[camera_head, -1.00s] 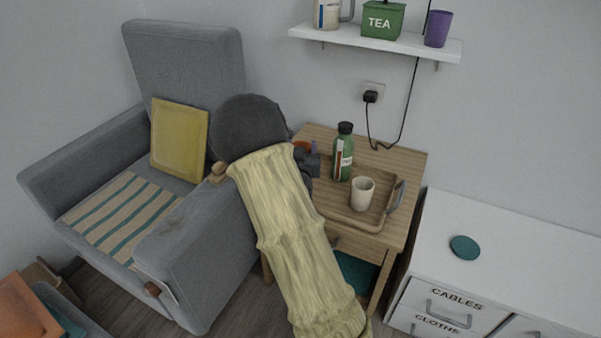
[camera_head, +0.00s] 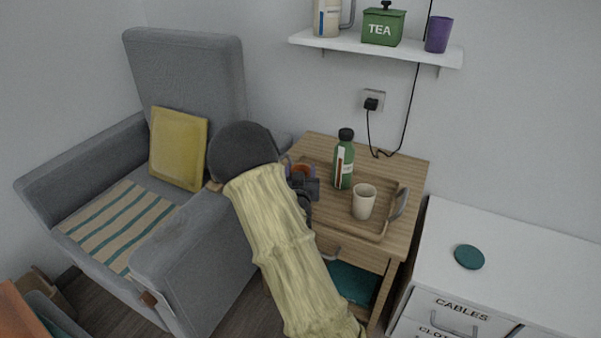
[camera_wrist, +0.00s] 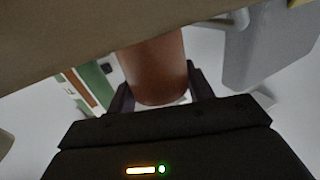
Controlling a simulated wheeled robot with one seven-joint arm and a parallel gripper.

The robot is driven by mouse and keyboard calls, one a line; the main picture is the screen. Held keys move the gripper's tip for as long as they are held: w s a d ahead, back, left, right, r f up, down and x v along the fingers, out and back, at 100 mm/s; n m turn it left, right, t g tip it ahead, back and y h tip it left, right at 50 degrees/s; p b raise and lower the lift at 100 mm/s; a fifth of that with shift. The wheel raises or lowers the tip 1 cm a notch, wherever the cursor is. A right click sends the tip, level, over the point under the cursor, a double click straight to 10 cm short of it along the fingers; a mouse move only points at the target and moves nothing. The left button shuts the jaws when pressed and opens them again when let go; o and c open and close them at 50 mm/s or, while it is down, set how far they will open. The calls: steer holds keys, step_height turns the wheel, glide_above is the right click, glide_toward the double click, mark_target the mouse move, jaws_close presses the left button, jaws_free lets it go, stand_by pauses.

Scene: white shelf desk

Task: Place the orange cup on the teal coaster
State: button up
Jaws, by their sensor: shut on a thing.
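The orange cup (camera_head: 301,169) shows only in part in the head view, behind my gripper (camera_head: 305,184) at the left side of the wooden side table. In the wrist view the cup (camera_wrist: 153,68) sits between the two dark fingers of my gripper (camera_wrist: 160,90), which is shut on it. Whether its base touches anything cannot be told. The teal coaster (camera_head: 469,257) is a flat round disc lying bare on the white cabinet at the right, well apart from my gripper.
A grey armchair (camera_head: 190,65) is at the left. The white cabinet top (camera_head: 530,265) is clear around the coaster. A wall shelf (camera_head: 400,50) hangs above.

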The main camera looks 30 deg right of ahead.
steer(key=shift+f, duration=0.1)
steer(key=shift+f, duration=0.1)
steer(key=o, duration=1.1)
steer(key=shift+c, duration=0.2)
steer(key=p+v, duration=1.2)
steer(key=v, duration=0.5)
steer(key=shift+s+p, duration=0.25)
steer(key=shift+p, duration=0.15)
steer(key=shift+w, duration=0.1)
